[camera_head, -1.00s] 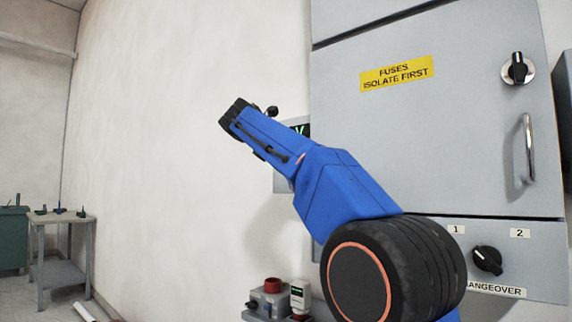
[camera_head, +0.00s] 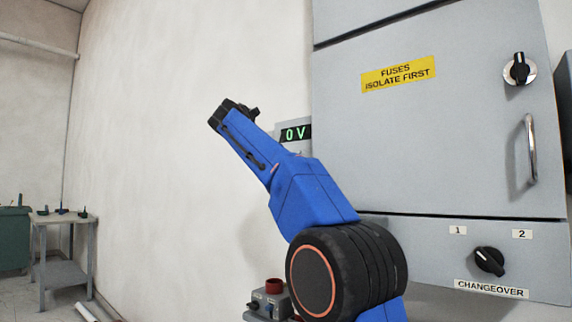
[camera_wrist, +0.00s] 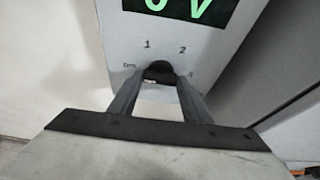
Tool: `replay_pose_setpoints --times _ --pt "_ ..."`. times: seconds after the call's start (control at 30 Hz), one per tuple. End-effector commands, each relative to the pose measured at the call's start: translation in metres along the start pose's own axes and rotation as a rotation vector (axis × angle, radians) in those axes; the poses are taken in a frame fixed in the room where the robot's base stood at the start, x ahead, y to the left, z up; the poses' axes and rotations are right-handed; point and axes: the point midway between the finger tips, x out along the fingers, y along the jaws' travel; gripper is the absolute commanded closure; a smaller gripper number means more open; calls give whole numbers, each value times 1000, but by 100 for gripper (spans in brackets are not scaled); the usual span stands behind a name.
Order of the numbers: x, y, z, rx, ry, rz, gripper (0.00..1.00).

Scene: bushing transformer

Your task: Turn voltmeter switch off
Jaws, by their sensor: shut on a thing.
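The voltmeter (camera_head: 296,132) is a grey box on the wall beside the cabinet. Its green display reads 0 V in the head view; the wrist view shows the lower part of those characters (camera_wrist: 185,8). Its black switch knob (camera_wrist: 158,68) sits below the display, with marks 1 and 2 above it and smaller marks at its sides, the left one probably OFF. My gripper (camera_wrist: 160,79) is shut on the knob, one finger on each side. The knob's pointer direction is hard to tell. In the head view my arm hides the lower part of the voltmeter.
The large grey cabinet (camera_head: 430,140) stands right of the voltmeter, with a handle (camera_head: 530,150), an upper knob (camera_head: 519,70) and a changeover knob (camera_head: 489,261). A small control box (camera_head: 268,302) is below my arm. Bare wall lies to the left.

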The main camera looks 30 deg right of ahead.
Motion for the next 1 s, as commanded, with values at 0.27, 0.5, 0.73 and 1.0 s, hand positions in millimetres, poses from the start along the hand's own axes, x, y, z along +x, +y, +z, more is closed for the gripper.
replay_pose_setpoints --times 0.27,0.5,0.73,1.0 --pt "0 0 0 -3 0 -1 79" --pt "0 0 0 -2 0 -1 38" --pt "-1 0 0 -1 0 0 38" --pt "-29 1 0 -1 0 4 38"
